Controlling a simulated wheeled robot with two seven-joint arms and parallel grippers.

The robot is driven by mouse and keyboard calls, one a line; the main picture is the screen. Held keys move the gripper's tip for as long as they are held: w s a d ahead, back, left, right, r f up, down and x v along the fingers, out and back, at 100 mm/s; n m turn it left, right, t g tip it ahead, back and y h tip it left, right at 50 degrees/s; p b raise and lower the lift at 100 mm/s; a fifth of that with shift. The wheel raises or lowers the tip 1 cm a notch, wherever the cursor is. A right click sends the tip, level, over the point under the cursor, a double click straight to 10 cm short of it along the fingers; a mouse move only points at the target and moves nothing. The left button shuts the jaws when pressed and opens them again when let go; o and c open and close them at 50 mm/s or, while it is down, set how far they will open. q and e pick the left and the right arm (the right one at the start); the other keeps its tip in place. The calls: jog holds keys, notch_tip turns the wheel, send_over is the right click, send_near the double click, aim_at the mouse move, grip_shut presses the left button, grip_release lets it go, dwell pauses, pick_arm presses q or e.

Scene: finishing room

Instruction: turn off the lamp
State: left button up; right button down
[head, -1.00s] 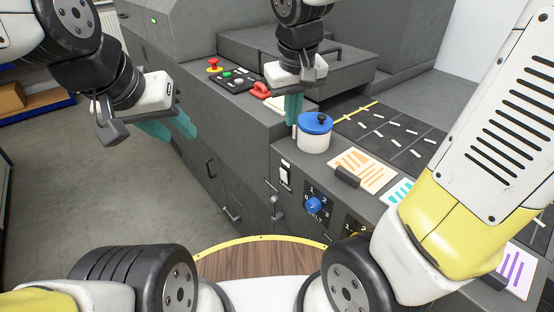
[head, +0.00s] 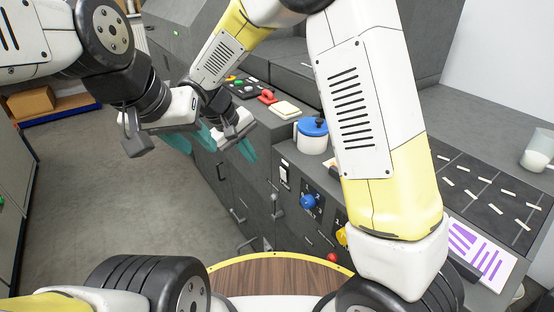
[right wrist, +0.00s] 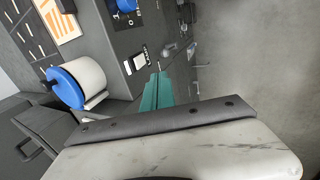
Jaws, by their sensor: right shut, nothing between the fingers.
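I see no lamp in these views. A white rocker switch (head: 283,175) is on the upright front of the grey bench, left of a blue dial knob (head: 309,201). The switch also shows in the right wrist view (right wrist: 139,62), just beyond the fingertips. My right gripper (head: 248,151) is shut and empty, in front of the bench and left of the switch. Its teal fingers (right wrist: 157,88) lie together in the right wrist view, apparently apart from the switch. My left gripper (head: 188,143) is open and empty over the floor, further left.
A white pot with a blue lid (head: 311,140) stands on the bench top above the switch. Red and green buttons (head: 240,83) are further back. A lever handle (head: 276,203) sticks out below the switch. The floor (head: 110,190) at left is clear.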

aim_at(281, 173)
jog(key=shift+f, duration=0.1)
jog(key=w+d+f, duration=0.4)
jog(key=d+f, duration=0.2)
jog(key=f, duration=0.2)
jog(key=shift+w+d+f, duration=0.25)
jog(key=shift+w+d, duration=0.05)
jog(key=shift+d, duration=0.1)
dwell(0.4)
jog(key=shift+w+d+r, duration=0.1)
jog(key=shift+w+d, duration=0.1)
jog(key=shift+d, duration=0.15)
jog(key=shift+r, duration=0.2)
